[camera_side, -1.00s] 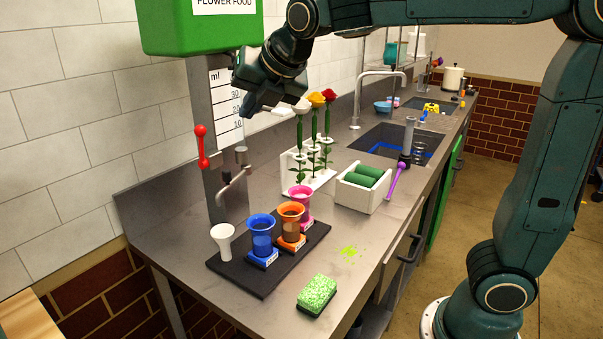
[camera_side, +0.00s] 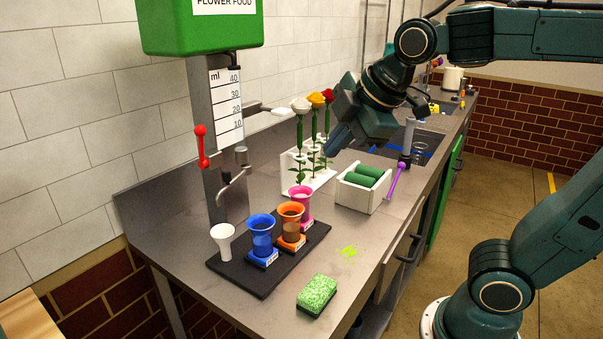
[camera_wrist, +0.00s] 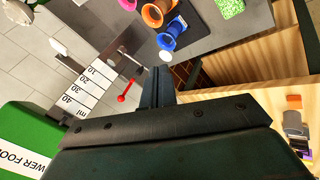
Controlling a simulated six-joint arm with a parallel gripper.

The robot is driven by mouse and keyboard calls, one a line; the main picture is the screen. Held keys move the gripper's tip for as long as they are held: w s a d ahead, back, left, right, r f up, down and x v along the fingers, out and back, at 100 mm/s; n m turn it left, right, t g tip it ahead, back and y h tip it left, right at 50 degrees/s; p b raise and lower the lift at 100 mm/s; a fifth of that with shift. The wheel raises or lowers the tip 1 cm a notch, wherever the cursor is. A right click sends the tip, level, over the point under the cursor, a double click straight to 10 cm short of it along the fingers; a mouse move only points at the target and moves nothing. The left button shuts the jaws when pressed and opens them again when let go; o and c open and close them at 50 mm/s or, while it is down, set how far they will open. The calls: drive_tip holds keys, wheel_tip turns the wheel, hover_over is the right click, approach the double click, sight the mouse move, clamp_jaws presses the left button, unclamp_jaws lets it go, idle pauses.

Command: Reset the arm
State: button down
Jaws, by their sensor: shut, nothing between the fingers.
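My gripper (camera_side: 333,141) is in the side view, in the air above the counter, close to the white rack and its flowers. It points down and to the left. In the wrist view its fingers (camera_wrist: 157,84) are together with nothing between them. White, yellow and red roses (camera_side: 316,99) stand upright in the white rack (camera_side: 323,180); my gripper partly overlaps their right side in the side view.
A black tray (camera_side: 262,282) holds blue, orange and pink vases and a white cup (camera_side: 223,240). The green flower food dispenser (camera_side: 200,27) stands at left. A white box (camera_side: 360,196) with green rolls and a sponge (camera_side: 317,294) lie on the counter.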

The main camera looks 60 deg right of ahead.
drive_tip(key=s+f+m+g, duration=0.1)
drive_tip(key=s+f+m, duration=0.5)
drive_tip(key=s+m, duration=0.5)
drive_tip(key=shift+f+m, duration=0.15)
drive_tip(key=shift+m, duration=0.25)
